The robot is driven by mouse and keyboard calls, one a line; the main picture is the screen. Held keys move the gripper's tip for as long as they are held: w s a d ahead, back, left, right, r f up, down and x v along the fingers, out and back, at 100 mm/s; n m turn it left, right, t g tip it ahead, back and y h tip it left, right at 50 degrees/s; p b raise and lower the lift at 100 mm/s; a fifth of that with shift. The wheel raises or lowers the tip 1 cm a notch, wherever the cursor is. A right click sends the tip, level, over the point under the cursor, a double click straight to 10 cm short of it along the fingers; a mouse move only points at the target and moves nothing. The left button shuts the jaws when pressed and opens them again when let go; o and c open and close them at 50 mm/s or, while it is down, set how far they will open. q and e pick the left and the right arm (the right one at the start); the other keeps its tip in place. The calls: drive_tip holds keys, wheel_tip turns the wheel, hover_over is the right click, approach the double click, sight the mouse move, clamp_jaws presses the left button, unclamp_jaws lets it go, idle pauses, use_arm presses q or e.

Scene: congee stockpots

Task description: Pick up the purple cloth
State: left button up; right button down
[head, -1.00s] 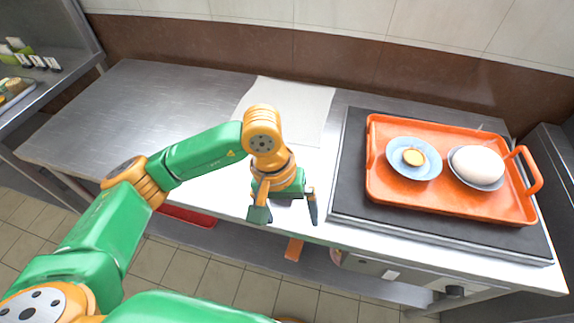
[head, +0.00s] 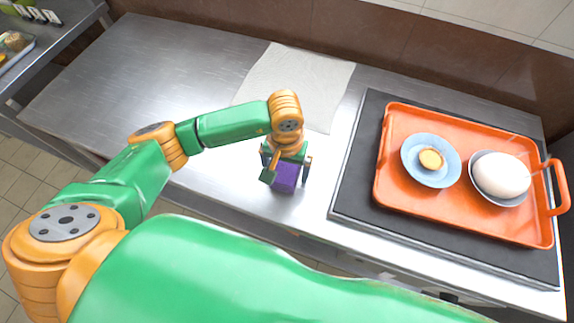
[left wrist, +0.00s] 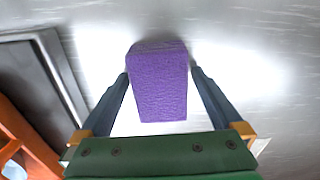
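The purple cloth (head: 285,180) is a small block-like folded piece on the steel counter, near its front edge. My left gripper (head: 287,171) is directly over it, pointing down, with one finger on either side. In the left wrist view the cloth (left wrist: 160,85) lies between the two dark fingers (left wrist: 160,72). The fingers are spread, with the tips very close to the cloth's sides and gaps nearer the palm. Whether the tips touch it is hard to tell. My right gripper is not in view.
A pale sheet (head: 295,85) lies on the counter behind the gripper. To the right, an orange tray (head: 400,202) sits on a dark slab (head: 352,190), carrying two blue dishes, one holding a white rounded object (head: 500,175). The counter's left side (head: 130,75) is clear.

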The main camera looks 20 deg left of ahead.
sight(286, 168)
use_arm(q)
drive_tip(key=shift+s+r, duration=0.1)
drive_tip(key=shift+s, duration=0.1)
drive_tip(key=c, duration=1.1)
drive_tip(key=shift+w, duration=0.15)
drive_tip(key=shift+c, duration=0.7)
wheel_tip(286, 168, up, 3)
drive_tip(key=s+d+r+b, duration=0.3)
drive_tip(key=s+d+r, duration=0.6)
drive_tip(key=s+r, duration=0.1)
drive_tip(key=shift+s+d, duration=0.15)
drive_tip(key=shift+s, duration=0.2)
